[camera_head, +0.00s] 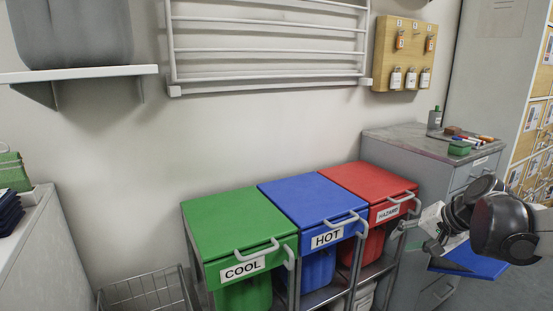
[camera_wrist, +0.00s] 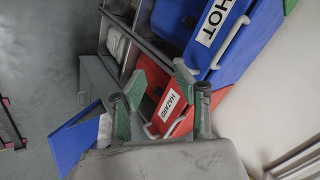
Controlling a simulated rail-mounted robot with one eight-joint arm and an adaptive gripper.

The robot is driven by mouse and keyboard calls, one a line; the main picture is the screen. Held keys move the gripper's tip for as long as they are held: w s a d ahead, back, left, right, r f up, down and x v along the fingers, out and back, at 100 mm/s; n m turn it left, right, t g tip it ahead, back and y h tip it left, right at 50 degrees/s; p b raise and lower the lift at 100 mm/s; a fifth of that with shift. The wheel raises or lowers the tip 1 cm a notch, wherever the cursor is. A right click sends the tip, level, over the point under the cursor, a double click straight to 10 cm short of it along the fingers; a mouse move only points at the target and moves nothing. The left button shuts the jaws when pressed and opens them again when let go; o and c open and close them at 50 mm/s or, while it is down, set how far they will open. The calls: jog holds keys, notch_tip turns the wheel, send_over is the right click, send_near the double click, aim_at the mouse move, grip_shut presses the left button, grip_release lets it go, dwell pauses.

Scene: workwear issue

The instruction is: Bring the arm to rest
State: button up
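My gripper (camera_head: 415,232) is at the right of the head view, in front of the red HAZARD bin and the grey drawer cabinet. In the wrist view my gripper (camera_wrist: 160,84) has its two green-padded fingers apart, with nothing visible held between them. The red HAZARD bin (camera_wrist: 174,100) shows behind and between the fingers. In the head view the red bin (camera_head: 368,180) has its lid down. I cannot tell the exact gap between the fingertips and its handle.
The green COOL bin (camera_head: 235,222) and blue HOT bin (camera_head: 312,200) stand left of the red one, lids down. A blue panel (camera_head: 470,262) is below my arm. The cabinet top (camera_head: 400,136) carries small items. A wire basket (camera_head: 148,295) stands at lower left.

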jog(key=s+a+n+h, duration=0.25)
jog(key=s+a, duration=0.35)
jog(key=s, duration=0.5)
jog(key=s+a+n+h, duration=0.1)
jog(key=s+a+n, duration=0.4)
jog(key=s, duration=0.6)
notch_tip(320, 180, up, 18)
jog(key=a+m+p, duration=0.1)
jog(key=p, duration=1.7)
jog(key=shift+s+a+r, duration=0.15)
jog(key=shift+s+a, duration=0.05)
